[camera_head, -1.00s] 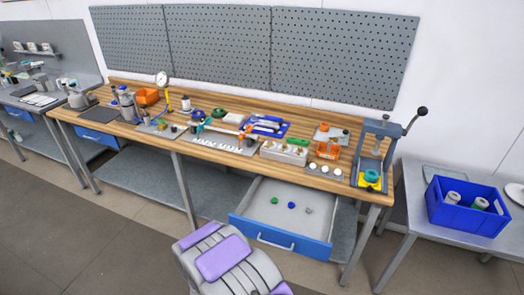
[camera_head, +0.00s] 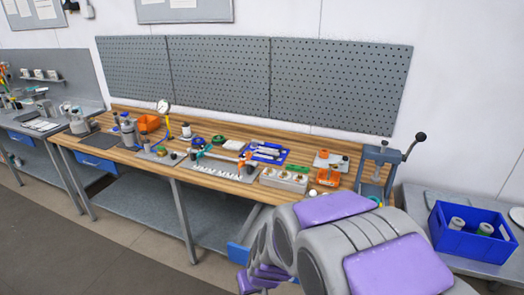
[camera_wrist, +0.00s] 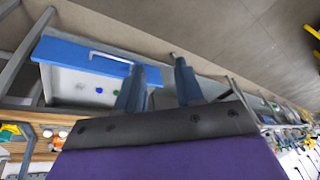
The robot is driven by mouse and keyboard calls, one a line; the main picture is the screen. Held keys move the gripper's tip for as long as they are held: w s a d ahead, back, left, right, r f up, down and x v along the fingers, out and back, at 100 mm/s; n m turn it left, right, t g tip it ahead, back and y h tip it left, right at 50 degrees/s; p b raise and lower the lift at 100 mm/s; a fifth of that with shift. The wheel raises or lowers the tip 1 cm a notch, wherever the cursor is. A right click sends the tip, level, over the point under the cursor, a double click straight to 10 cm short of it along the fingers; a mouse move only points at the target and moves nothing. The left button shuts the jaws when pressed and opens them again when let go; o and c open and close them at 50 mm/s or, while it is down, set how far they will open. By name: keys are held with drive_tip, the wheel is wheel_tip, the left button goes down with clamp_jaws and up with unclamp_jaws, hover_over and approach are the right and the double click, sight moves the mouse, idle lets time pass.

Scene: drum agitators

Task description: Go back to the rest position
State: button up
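My gripper (camera_wrist: 159,72) shows in the wrist view with its two dark blue fingers apart and nothing between them. It is over the floor side of the bench, beside the open blue drawer (camera_wrist: 78,57) in that picture. In the head view my grey and purple arm covers the bench's right front, and I cannot make out the gripper there. The drawer holds small green and blue pieces. Only a blue corner of the drawer (camera_head: 238,254) shows past my arm in the head view.
The wooden workbench (camera_head: 222,185) carries tools, parts and a press (camera_head: 377,165) at its right end. A blue bin (camera_head: 470,243) with cylinders stands on a grey side table at right. Pegboards (camera_head: 335,85) hang behind. The floor at front left is clear.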

drive_tip(key=s+d+r+m+g+h, duration=0.1)
drive_tip(key=s+d+r, duration=0.2)
drive_tip(key=s+d, duration=0.2)
drive_tip(key=s+d+r+m+g, duration=0.1)
drive_tip(key=s+d+r, duration=0.3)
drive_tip(key=s, duration=0.8)
drive_tip(key=s+d+r+m+g+h, duration=0.1)
drive_tip(key=s+d+r+m+g, duration=0.1)
drive_tip(key=s+d+r, duration=0.2)
drive_tip(key=s+d, duration=0.3)
drive_tip(key=s, duration=0.2)
drive_tip(key=shift+r+g+h+b, duration=0.2)
drive_tip(key=shift+g+h+b, duration=0.1)
drive_tip(key=shift+w, duration=0.1)
